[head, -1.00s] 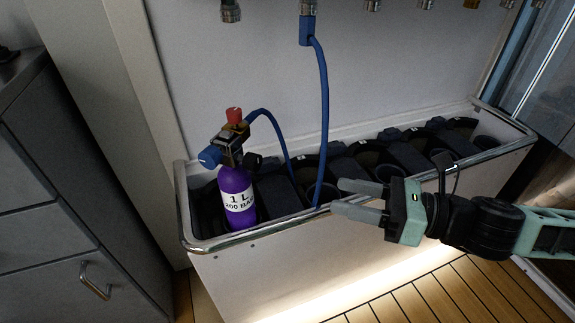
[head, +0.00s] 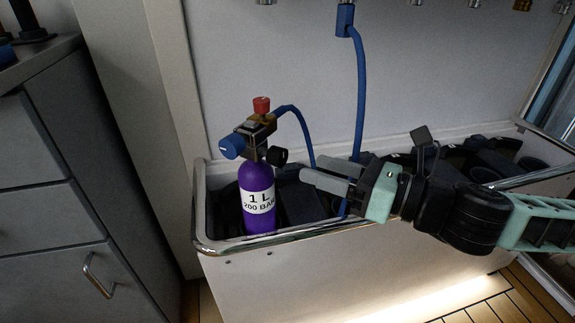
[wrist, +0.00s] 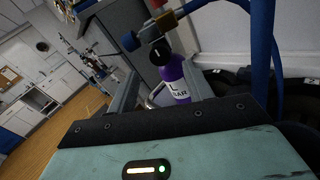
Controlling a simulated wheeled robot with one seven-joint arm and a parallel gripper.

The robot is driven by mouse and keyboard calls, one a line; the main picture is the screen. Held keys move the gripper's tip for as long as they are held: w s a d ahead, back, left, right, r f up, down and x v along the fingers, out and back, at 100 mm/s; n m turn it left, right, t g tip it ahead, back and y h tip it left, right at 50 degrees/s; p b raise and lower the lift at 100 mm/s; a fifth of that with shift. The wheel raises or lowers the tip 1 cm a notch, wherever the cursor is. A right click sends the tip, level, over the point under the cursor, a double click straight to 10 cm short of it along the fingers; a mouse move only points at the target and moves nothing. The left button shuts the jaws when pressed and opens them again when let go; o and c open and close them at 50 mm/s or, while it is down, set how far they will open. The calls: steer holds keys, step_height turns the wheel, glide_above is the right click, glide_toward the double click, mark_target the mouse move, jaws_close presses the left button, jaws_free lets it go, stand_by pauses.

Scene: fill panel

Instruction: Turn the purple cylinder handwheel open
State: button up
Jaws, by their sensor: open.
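The purple cylinder (head: 257,185) stands upright at the left end of the white trough, labelled "1 L 200 BAR". Its valve carries a black round knob (head: 277,156) facing my gripper, a blue knob (head: 232,146) on the left and a red one (head: 261,105) on top. My gripper (head: 318,172) is open and empty, to the right of the black knob and apart from it. In the wrist view the black knob (wrist: 160,52) and the purple cylinder (wrist: 175,80) show ahead between the two fingers.
A blue hose (head: 359,90) hangs from the panel and passes behind my gripper. A second blue hose (head: 298,120) leaves the valve. The trough's metal rail (head: 300,235) runs below my gripper. A grey drawer cabinet (head: 60,170) stands at left.

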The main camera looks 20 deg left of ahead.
mark_target(284, 158)
steer(key=a, duration=0.3)
steer(key=w+a+b, duration=0.1)
steer(key=a, duration=0.2)
steer(key=shift+w+a, duration=0.15)
steer(key=shift+a, duration=0.25)
steer(key=c, duration=1)
